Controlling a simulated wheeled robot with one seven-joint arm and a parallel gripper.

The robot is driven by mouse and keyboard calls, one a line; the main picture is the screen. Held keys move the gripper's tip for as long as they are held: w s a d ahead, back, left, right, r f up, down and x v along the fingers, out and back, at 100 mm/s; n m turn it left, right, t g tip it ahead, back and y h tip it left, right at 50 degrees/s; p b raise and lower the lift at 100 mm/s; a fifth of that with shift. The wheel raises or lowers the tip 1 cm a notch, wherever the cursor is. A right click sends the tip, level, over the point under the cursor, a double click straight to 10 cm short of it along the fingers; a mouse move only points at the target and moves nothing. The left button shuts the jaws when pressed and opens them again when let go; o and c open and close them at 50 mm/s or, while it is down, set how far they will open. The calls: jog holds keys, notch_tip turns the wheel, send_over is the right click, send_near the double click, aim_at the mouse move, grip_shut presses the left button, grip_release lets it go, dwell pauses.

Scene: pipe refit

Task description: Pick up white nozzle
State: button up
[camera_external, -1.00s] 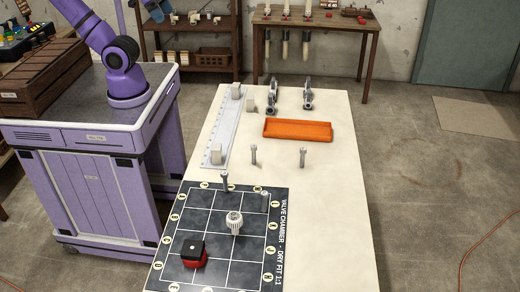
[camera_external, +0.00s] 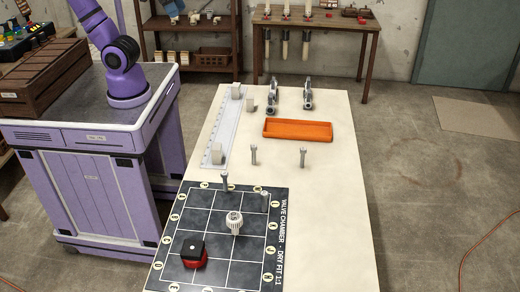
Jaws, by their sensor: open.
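A white ribbed piece (camera_external: 234,222), which looks like the white nozzle, stands upright on the dark gridded mat (camera_external: 233,272) at the near end of the table. Nothing touches it from above. My gripper is outside the picture; only the lower part of my purple arm shows at the upper left, beyond the table's left side. The distance from my gripper to the nozzle cannot be seen.
A black-and-red block (camera_external: 193,252) sits on the mat left of the nozzle. Upright grey bolts (camera_external: 302,157) stand around the mid-table. An orange tray (camera_external: 297,130) and a pale rail (camera_external: 217,130) with white blocks lie farther back. The table's right side (camera_external: 335,220) is clear.

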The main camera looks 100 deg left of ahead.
jog(key=w+d+n+g, duration=0.1)
jog(key=w+d, duration=0.4)
jog(key=w, duration=0.3)
jog(key=w+d+g, duration=0.1)
jog(key=w+d, duration=0.4)
jog(key=w, duration=0.3)
jog(key=w+d+f+n, duration=0.1)
jog(key=w+d+f, duration=0.7)
jog(key=d, duration=0.5)
jog(key=n+g, duration=0.3)
send_over(234, 218)
jog(key=f, duration=1.9)
jog(key=a+f, duration=0.1)
jog(key=f, duration=0.9)
jog(key=shift+w+f, duration=0.1)
jog(key=shift+f, duration=0.15)
jog(key=shift+d+f, duration=0.25)
jog(key=shift+f, duration=0.4)
notch_tip(234, 218, down, 10)
jog(key=shift+f, duration=0.1)
jog(key=c, duration=1)
